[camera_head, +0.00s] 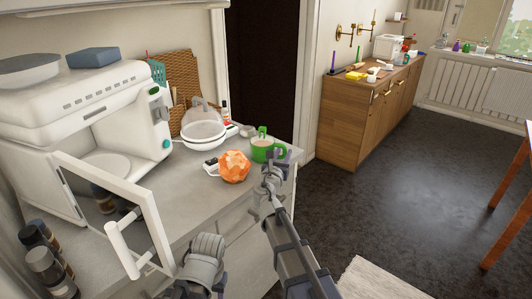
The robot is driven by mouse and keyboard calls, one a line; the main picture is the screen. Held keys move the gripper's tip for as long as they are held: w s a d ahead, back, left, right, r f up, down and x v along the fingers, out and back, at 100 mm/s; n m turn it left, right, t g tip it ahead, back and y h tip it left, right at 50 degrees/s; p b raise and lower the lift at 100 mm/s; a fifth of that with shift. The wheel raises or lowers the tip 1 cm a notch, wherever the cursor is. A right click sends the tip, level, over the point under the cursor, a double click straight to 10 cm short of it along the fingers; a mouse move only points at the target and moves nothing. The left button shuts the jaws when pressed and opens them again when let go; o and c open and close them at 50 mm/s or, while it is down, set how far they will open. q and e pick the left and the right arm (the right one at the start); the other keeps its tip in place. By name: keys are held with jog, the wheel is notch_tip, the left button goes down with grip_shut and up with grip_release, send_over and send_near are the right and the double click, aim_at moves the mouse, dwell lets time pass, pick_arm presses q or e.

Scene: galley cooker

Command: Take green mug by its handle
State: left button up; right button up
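The green mug (263,151) stands upright near the right front corner of the grey counter (190,212). A green part rises above its rim at the back. My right gripper (273,166) is just in front of and below the mug in the picture and overlaps its lower right edge. Whether it touches the mug cannot be told. The spread of its fingers is too small and cluttered to read. My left arm is at the bottom centre, and its fingers are not clearly visible.
An orange faceted ball (234,166) sits left of the mug. A white pan with a clear lid (203,130) stands behind it. A white microwave (110,105) with its door (112,214) open fills the left. Dark-topped jars (45,265) stand at the lower left. Floor (400,190) is open at right.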

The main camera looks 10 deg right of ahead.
jog(key=x, duration=0.2)
jog(key=shift+w+d, duration=0.2)
jog(key=shift+w, duration=0.15)
jog(key=shift+s, duration=0.1)
jog(key=shift+c, duration=0.2)
grip_shut()
dwell(0.8)
